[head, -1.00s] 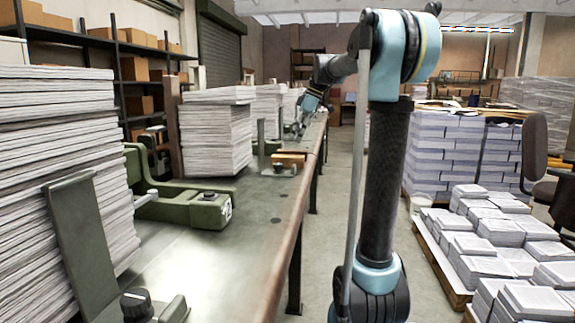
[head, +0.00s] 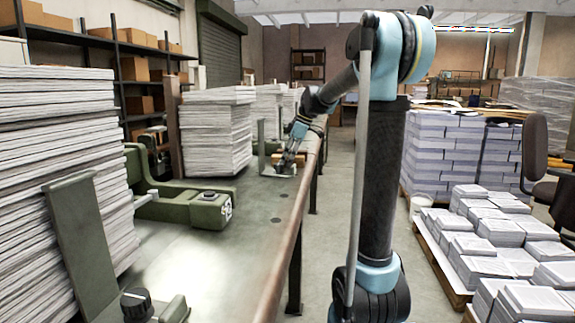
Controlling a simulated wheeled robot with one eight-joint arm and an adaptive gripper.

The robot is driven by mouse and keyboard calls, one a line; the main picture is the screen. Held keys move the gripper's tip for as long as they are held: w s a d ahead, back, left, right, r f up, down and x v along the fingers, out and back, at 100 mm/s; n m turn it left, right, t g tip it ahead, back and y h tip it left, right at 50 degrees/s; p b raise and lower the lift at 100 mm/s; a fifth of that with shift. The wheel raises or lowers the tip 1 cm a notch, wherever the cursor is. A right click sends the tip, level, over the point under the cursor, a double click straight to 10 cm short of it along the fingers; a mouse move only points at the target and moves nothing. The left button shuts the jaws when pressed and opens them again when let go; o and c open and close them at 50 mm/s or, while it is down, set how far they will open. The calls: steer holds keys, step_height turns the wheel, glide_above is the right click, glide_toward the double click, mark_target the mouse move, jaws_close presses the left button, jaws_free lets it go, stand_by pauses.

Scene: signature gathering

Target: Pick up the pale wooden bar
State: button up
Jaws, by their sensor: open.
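The pale wooden bar (head: 276,159) lies on the metal workbench, near its right edge, in the head view. The jaws are open. I cannot tell whether the fingers touch the bar or stand around it.
A grey-green upright bracket (head: 262,145) stands just left of the bar. Tall paper stacks (head: 215,135) and a green clamp fixture (head: 190,207) occupy the bench's left side. The near bench top (head: 215,255) is clear. Pallets of paper (head: 490,240) stand right of the aisle.

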steer(key=c, duration=1.1)
steer(key=shift+r, duration=0.1)
steer(key=shift+c, duration=0.2)
